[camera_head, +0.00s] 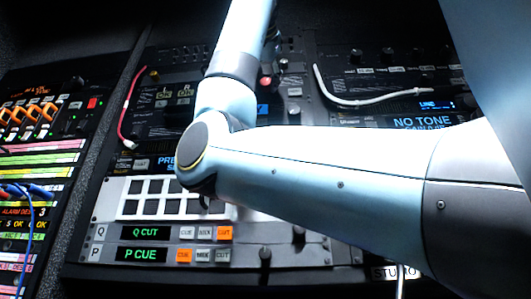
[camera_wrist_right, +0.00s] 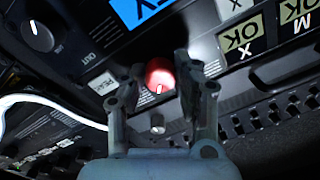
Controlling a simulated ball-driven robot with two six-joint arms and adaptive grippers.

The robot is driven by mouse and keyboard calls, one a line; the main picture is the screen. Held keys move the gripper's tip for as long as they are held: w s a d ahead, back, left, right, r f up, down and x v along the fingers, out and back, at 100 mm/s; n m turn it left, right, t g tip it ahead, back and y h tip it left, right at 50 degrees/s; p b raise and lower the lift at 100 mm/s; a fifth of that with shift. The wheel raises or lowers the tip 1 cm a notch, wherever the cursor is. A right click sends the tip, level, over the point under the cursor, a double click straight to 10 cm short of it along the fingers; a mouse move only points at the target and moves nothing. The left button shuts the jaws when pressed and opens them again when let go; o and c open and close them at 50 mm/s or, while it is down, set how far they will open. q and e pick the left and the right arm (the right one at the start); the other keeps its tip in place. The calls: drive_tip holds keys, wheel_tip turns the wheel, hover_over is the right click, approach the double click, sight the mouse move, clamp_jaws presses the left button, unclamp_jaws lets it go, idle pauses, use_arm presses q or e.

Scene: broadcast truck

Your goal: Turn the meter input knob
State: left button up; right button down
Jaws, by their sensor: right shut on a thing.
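A round red knob (camera_wrist_right: 160,76) with a pale pointer line sits on a dark panel in the right wrist view. It also shows small in the head view (camera_head: 265,82). I cannot read a label that names it as the meter input knob. My right gripper (camera_wrist_right: 158,68) has one finger on each side of the red knob and is shut on it. In the head view my right arm comes in from the right and bends upward, and its fingers are hard to make out there. My left gripper is not in view.
A blue lit display (camera_wrist_right: 140,10) and a large dark knob (camera_wrist_right: 40,36) are near the red knob. A white cable (camera_wrist_right: 50,102) curves over the panel. In the head view, a button panel (camera_head: 100,232) and a patch bay (camera_head: 45,165) with cables stand at left.

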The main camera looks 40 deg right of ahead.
drive_tip(key=n+b, duration=0.1)
drive_tip(key=n, duration=0.2)
drive_tip(key=shift+n, duration=0.4)
drive_tip(key=shift+n+b, duration=0.7)
drive_tip(key=shift+n, duration=1.3)
drive_tip(key=c, duration=1)
unclamp_jaws()
drive_tip(key=v, duration=1.2)
drive_tip(key=shift+w+a+r, duration=0.1)
drive_tip(key=shift+r, duration=0.1)
